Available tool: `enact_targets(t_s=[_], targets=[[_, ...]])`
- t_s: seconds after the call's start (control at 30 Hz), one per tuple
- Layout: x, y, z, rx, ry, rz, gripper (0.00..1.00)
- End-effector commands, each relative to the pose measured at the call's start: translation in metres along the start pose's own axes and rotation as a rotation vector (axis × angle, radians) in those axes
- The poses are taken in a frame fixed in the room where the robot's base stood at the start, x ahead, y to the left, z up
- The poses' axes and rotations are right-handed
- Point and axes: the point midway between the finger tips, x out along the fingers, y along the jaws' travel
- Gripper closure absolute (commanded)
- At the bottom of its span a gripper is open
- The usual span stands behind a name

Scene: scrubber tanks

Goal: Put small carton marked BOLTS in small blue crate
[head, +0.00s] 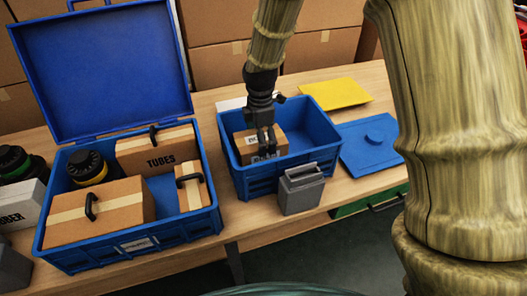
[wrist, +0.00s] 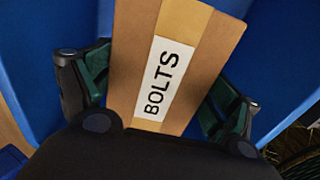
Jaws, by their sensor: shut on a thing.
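The small carton marked BOLTS (wrist: 200,60) is brown with a tape strip and a white label, which reads BOLTS in the wrist view. In the head view the carton (head: 276,142) is inside the small blue crate (head: 247,183), toward its left side. My gripper (head: 264,152) reaches down into the crate from above and is shut on the carton, with a finger on each side in the wrist view (wrist: 155,100). Blue crate walls surround the carton in the wrist view (wrist: 40,40). Whether the carton touches the crate floor is hidden.
A large open blue crate (head: 135,262) with several cartons, one marked TUBES (head: 158,155), stands at the left. A grey bin (head: 300,190) stands before the small crate. A blue lid (head: 370,155) and yellow sheet (head: 335,93) lie at the right.

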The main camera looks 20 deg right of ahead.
Motion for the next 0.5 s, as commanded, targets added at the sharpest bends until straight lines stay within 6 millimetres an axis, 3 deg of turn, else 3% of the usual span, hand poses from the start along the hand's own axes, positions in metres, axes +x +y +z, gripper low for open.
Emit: enact_targets(t_s=[0.27, 0.5], targets=[[0.018, 0.0, 0.0, 0.002, 0.0, 0.0, 0.41], [0.045, 0.0, 0.0, 0.002, 0.0, -0.001, 0.41]])
